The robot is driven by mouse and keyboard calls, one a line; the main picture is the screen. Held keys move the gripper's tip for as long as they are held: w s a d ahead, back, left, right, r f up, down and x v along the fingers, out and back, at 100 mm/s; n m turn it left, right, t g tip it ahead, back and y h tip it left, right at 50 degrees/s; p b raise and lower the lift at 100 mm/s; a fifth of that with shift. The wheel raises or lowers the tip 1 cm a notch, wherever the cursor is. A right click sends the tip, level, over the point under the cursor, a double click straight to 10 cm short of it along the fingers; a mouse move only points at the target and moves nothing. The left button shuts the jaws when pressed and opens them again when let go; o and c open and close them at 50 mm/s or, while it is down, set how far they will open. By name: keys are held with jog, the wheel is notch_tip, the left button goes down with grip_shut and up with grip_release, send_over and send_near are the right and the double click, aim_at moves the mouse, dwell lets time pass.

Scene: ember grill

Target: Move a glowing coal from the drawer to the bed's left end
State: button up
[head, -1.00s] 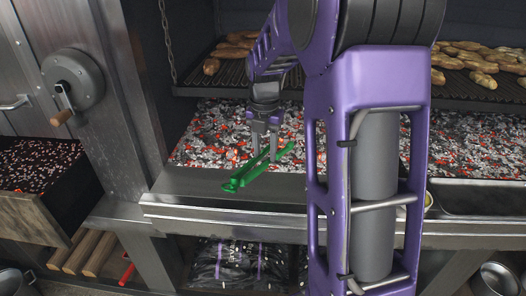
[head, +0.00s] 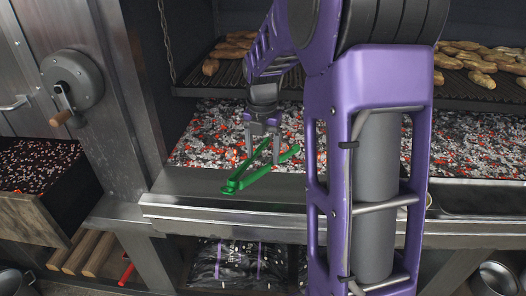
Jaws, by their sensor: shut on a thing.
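Green tongs (head: 243,180) hang over the front edge of the ember bed, near its left part. My gripper (head: 262,143) is shut on the tongs from above. The tongs' two arms stand apart in a V, with the joined end toward the front left. I see no coal between the arms, though the tips are hard to make out. The ember bed (head: 205,138) is covered with grey ash and red glowing bits; its left end lies left of my gripper. The drawer (head: 30,218) at the far left is open and holds small glowing coals (head: 38,160).
A grill rack (head: 205,85) with browned food (head: 228,48) sits above the bed. A metal pillar with a crank wheel (head: 72,80) stands between drawer and bed. A steel ledge (head: 180,182) runs along the front. My arm hides the bed's middle.

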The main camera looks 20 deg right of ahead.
aim_at(234, 179)
dwell(0.4)
jog(key=s+a+r+p, duration=0.1)
jog(key=s+a+r, duration=0.1)
jog(key=s+a, duration=0.2)
jog(key=shift+s+a, duration=0.2)
jog(key=shift+s, duration=0.25)
jog(key=shift+c, duration=0.2)
grip_shut()
dwell(0.5)
jog(key=s+a, duration=0.2)
jog(key=s+a+r+p, duration=0.1)
jog(key=s+a, duration=0.1)
jog(key=s+a+r, duration=0.1)
jog(key=s+a, duration=0.1)
jog(key=s, duration=0.1)
jog(key=shift+a+p, duration=0.1)
jog(key=shift+p, duration=0.3)
